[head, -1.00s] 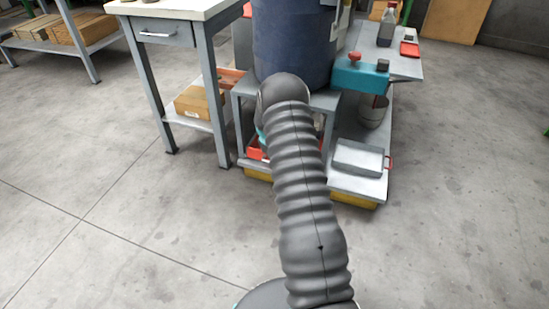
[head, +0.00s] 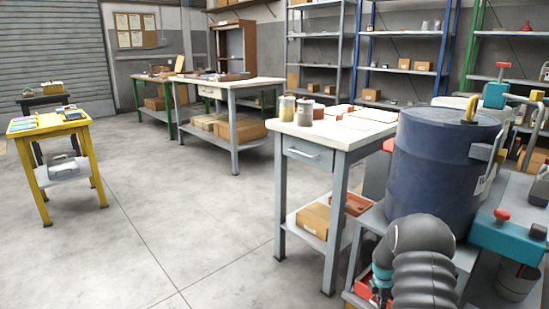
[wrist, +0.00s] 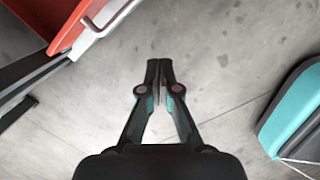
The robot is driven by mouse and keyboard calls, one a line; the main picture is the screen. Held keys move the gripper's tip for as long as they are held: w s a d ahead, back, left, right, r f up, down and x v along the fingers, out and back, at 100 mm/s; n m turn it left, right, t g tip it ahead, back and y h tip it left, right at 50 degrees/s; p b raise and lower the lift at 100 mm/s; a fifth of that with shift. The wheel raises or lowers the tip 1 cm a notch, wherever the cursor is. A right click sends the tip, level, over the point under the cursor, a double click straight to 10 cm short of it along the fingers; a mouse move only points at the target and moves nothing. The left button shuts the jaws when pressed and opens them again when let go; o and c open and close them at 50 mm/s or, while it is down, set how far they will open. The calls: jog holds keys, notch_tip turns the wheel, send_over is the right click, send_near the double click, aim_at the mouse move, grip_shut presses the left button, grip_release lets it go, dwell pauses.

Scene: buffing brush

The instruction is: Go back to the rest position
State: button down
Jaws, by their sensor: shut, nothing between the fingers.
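My gripper (wrist: 165,78) points over the grey concrete floor in the wrist view. Its two dark fingers with teal joints meet at the tips, and nothing is between them. In the head view the dark ribbed sleeve of my arm shows at the bottom right, in front of the blue drum. The gripper itself is hidden from the head view. No buffing brush can be made out in either view.
A large blue drum (head: 442,165) stands close behind my arm. A white-topped workbench (head: 335,138) with jars is left of it. A yellow table (head: 48,125) stands far left. Open floor (head: 170,215) lies between them. In the wrist view, a red-edged structure (wrist: 75,22) is upper left.

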jog(key=s+a+r+m+t, duration=0.1)
jog(key=s+a+r+m, duration=0.5)
jog(key=s+r, duration=0.6)
jog(key=s+a+r+m+t+y, duration=0.1)
jog(key=s+a+r+m+t, duration=0.1)
jog(key=s+a+r+m, duration=0.4)
jog(key=s+a+r+m+t, duration=0.2)
jog(key=s+a+r+m, duration=0.5)
jog(key=s+r, duration=1.2)
jog(key=s+a, duration=0.1)
jog(key=a, duration=0.2)
jog(key=shift+a+r+y, duration=0.3)
jog(key=shift+r, duration=0.1)
